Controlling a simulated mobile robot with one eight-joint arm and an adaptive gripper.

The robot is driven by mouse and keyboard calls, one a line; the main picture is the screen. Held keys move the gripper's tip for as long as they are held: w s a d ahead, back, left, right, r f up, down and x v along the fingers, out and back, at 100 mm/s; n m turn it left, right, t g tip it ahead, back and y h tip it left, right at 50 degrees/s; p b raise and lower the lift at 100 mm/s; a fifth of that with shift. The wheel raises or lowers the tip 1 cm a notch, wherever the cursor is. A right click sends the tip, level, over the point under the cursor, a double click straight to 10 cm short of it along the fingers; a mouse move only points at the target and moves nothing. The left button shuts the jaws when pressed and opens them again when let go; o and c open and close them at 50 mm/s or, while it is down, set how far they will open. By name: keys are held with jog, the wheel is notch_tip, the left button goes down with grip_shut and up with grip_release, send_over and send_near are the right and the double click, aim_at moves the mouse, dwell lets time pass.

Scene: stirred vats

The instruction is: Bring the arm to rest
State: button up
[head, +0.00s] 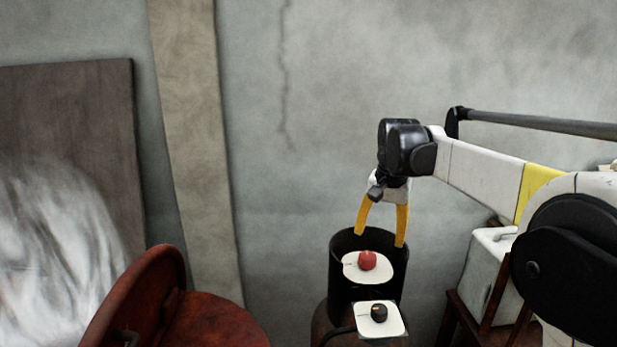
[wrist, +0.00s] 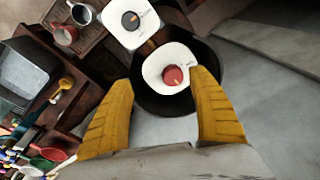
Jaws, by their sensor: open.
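My gripper (head: 381,236) has two yellow fingers and points down over a black round vat (head: 340,288). Its fingers are apart with nothing between them. In the wrist view my gripper (wrist: 165,112) shows its fingertips on either side of a white plate with a red knob (head: 367,260). The red knob also shows in the wrist view (wrist: 173,76), below the fingertips. I cannot tell whether the fingertips touch the vat's rim. My arm reaches in from the right in the head view.
A white panel with a black knob (head: 378,312) is at the vat's front. A rusty red drum with a raised lid (head: 140,300) stands at the left. A pale box (head: 490,268) on a wooden stand is at the right. Metal cups (wrist: 80,14) and colourful utensils (wrist: 45,158) show in the wrist view.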

jog(key=s+f+n+t+b, duration=0.2)
jog(key=s+f+b, duration=0.1)
jog(key=s, duration=0.6)
jog(key=s+f+n+t+b, duration=0.1)
jog(key=s+f+b, duration=0.2)
jog(key=s, duration=0.6)
jog(key=s+f+n+t+b, duration=0.2)
jog(key=s+f+b, duration=0.3)
jog(key=s+f, duration=0.7)
jog(key=shift+f, duration=0.5)
